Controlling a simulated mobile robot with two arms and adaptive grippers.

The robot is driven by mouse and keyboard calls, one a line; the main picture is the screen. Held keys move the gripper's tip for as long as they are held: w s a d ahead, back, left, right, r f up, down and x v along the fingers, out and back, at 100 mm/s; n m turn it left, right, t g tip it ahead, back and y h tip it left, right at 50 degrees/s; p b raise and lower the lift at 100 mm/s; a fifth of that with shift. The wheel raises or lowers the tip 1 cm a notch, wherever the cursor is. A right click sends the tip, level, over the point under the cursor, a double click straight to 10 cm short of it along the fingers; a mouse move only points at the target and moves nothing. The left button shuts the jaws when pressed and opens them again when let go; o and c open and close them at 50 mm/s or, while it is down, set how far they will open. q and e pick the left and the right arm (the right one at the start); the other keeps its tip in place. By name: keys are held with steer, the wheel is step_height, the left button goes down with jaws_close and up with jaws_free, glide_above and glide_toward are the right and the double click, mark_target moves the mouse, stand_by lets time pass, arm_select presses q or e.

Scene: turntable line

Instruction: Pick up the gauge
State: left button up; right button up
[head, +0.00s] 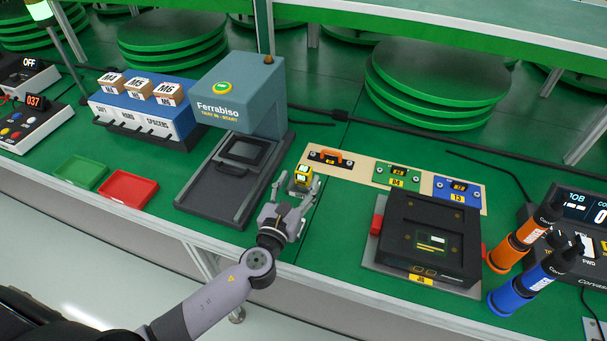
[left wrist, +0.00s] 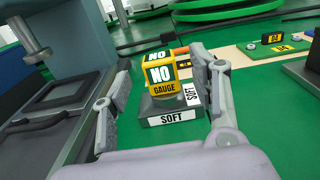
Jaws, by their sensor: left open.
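The gauge (left wrist: 160,78) is a small yellow and dark block marked NO GAUGE, standing upright on a dark base (left wrist: 165,119) with white SOFT labels. In the head view the gauge (head: 302,177) is on the green bench, just right of the grey press. My left gripper (head: 296,188) is open, its fingers pointing toward the gauge. In the left wrist view, the left gripper (left wrist: 161,80) has one finger on each side of the gauge, with a gap visible on the left. I cannot tell whether the right finger touches it. My right gripper is not in view.
The grey Ferrabiso press (head: 240,95) stands close on the left. A beige board (head: 352,173) with small plates lies behind right, and a black fixture (head: 430,235) is to the right. Green (head: 80,172) and red (head: 127,188) trays lie farther left.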

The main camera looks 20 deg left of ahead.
mark_target(301, 174)
arm_select(q)
steer(key=w, duration=0.4)
steer(key=shift+w+r+p, duration=0.3)
steer(key=shift+w+r, duration=0.05)
steer(key=shift+s, duration=0.1)
jaws_close()
